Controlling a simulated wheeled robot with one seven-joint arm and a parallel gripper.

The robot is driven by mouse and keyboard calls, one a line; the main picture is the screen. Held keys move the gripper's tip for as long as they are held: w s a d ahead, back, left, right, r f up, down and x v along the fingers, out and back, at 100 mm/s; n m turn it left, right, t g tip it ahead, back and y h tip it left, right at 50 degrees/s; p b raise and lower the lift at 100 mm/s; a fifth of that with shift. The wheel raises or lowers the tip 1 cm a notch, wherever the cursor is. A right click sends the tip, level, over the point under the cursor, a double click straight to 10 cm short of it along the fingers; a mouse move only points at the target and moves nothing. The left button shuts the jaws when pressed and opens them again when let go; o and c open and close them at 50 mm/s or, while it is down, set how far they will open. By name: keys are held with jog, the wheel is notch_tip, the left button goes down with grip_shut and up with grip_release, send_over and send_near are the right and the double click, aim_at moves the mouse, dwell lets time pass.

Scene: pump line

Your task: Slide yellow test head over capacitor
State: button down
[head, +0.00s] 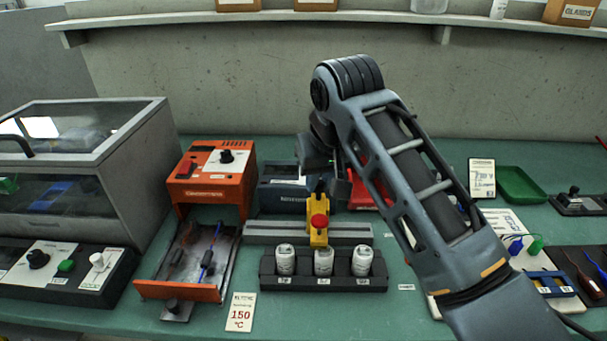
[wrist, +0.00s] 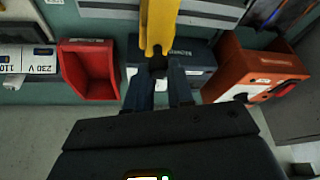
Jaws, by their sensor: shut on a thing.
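The yellow test head (head: 318,236) with a red knob on top is upright at the grey rail (head: 270,233), just behind the middle of a black rack. In the rack (head: 323,283) stand three white capacitors; the middle capacitor (head: 323,262) is nearly in line with the head. My gripper (head: 327,187) is shut on the head's upper rear part. In the wrist view the fingers (wrist: 159,72) close on the end of the yellow test head (wrist: 159,22). The head's underside is hidden, and I cannot tell whether it touches a capacitor.
An orange heater (head: 212,178) with an open tray is left of the rail. A dark blue-grey box (head: 283,194) stands behind the rail. A red bin (wrist: 90,70) is close by the gripper. A grey glass-lidded cabinet (head: 75,150) fills the far left.

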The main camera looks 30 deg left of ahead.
jog(key=shift+w+d, duration=0.3)
jog(key=shift+d, duration=0.15)
jog(key=c, duration=1)
grip_release()
jog(key=shift+v, duration=3.9)
